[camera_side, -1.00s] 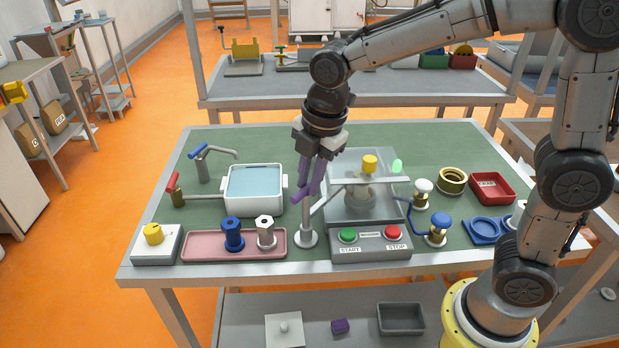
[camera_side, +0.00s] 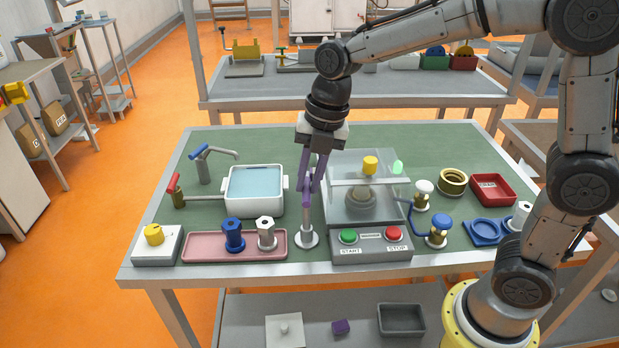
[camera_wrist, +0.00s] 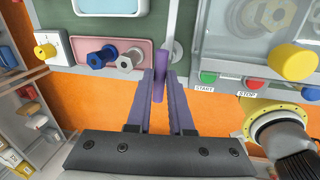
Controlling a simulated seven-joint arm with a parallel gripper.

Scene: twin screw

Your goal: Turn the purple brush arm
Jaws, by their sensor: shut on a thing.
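The purple brush arm (camera_side: 306,202) sits on top of a grey post (camera_side: 308,226) with a round base, left of the clear-covered machine. In the wrist view the purple handle (camera_wrist: 159,88) lies between the two purple-grey fingers, and a pale bar runs from the post toward the top of the picture. My gripper (camera_side: 309,186) is shut on the purple handle from above; it also shows in the wrist view (camera_wrist: 159,77). In the side view my fingers hide part of the arm, and its far end is hard to make out.
The clear-covered machine (camera_side: 343,207) stands close on the right, with a green START button (camera_side: 348,236) and red STOP button (camera_side: 393,233) in front. A water basin (camera_side: 235,203) and a pink tray (camera_side: 204,254) with two hex pieces are on the left. Green table is free behind.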

